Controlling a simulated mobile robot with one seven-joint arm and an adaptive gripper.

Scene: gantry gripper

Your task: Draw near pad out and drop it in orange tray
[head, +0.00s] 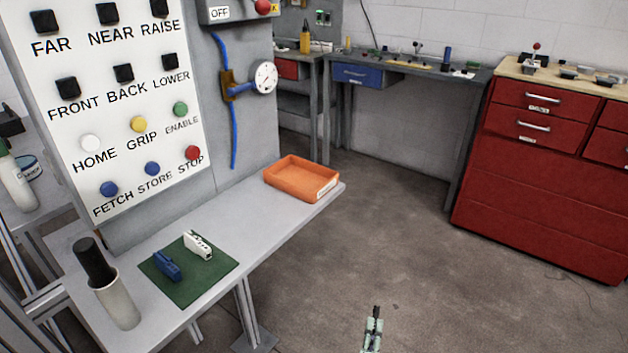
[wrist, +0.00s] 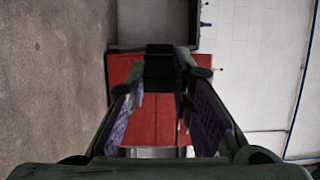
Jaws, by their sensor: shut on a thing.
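The orange tray (head: 291,187) stands on the far right end of the grey bench in the head view and looks empty, with a white label on its side. My gripper (head: 375,318) is low in the head view, over the floor, right of the bench and apart from the tray. In the wrist view, its two fingers with purple inner faces are shut on a small dark block (wrist: 160,72). I cannot tell for certain that this block is the near pad. Part of it is hidden by the fingers.
A green mat (head: 207,281) on the bench holds a blue piece (head: 166,265) and a white piece (head: 198,245). A pale cup (head: 118,303) with a black-handled thing stands left. A button panel (head: 105,130) rises behind. Red drawers (head: 545,190) stand right; the floor between is clear.

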